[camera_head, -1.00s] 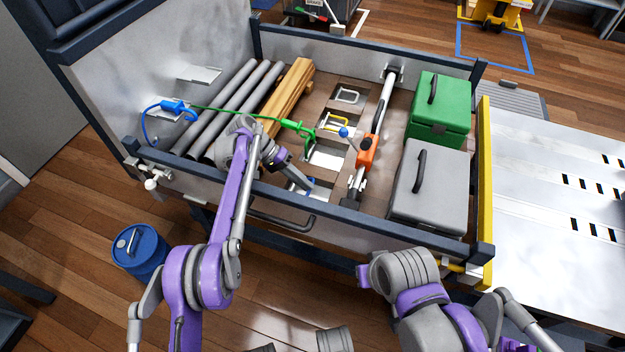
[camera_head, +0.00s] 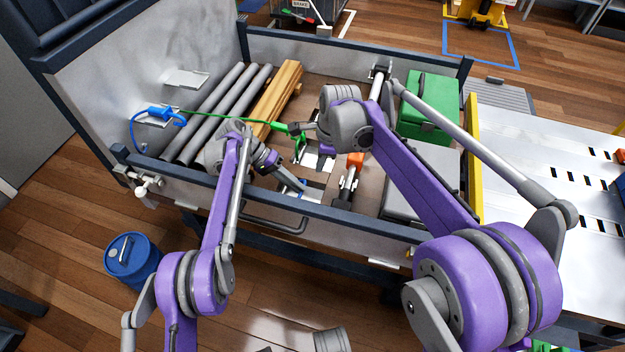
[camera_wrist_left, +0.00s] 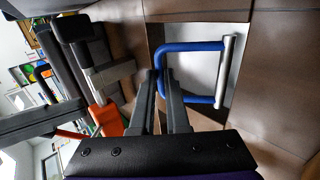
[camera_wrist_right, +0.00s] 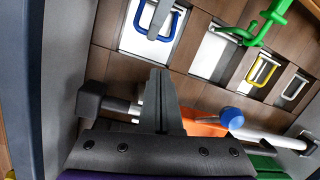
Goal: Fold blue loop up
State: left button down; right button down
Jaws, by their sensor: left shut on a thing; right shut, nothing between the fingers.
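The blue loop (camera_wrist_left: 192,46) is a U-shaped handle on a grey pivot bar, over a pale recess in the brown floor. My left gripper (camera_wrist_left: 168,78) is shut on the side of the loop away from the bar; the loop's exact tilt is hard to tell. In the head view the left gripper (camera_head: 302,186) hides most of the loop. The loop also shows in the right wrist view (camera_wrist_right: 178,24), partly covered by a grey strip. My right gripper (camera_wrist_right: 160,76) is shut and empty, above the floor near the loop. In the head view the right gripper (camera_head: 293,128) is beside the green hook.
A green hook (camera_wrist_right: 268,22) on a taut green cord (camera_head: 225,116) runs from a blue clamp (camera_head: 160,114) at the left wall. Yellow (camera_wrist_right: 263,70) and white (camera_wrist_right: 294,88) loops lie farther along. A bar with an orange block (camera_head: 354,160) and cases stand right. Pipes and timber lie left.

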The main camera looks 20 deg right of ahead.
jog(key=shift+m, duration=0.4)
jog(key=w+f, duration=0.1)
jog(key=f, duration=0.2)
jog(key=w+a+f, duration=0.1)
jog(key=f, duration=0.6)
jog(key=shift+w+a+f, duration=0.15)
jog(key=shift+w+f, duration=0.2)
jog(key=shift+w, duration=0.05)
pick_arm(q)
jog(key=shift+d, duration=0.15)
pick_arm(e)
jog(key=shift+w+a+r, duration=0.25)
jog(key=shift+a+r, duration=0.2)
jog(key=shift+a, duration=0.1)
pick_arm(q)
jog(key=c, duration=0.9)
grip_release()
jog(key=shift+a+r, duration=0.1)
jog(key=shift+a, duration=0.1)
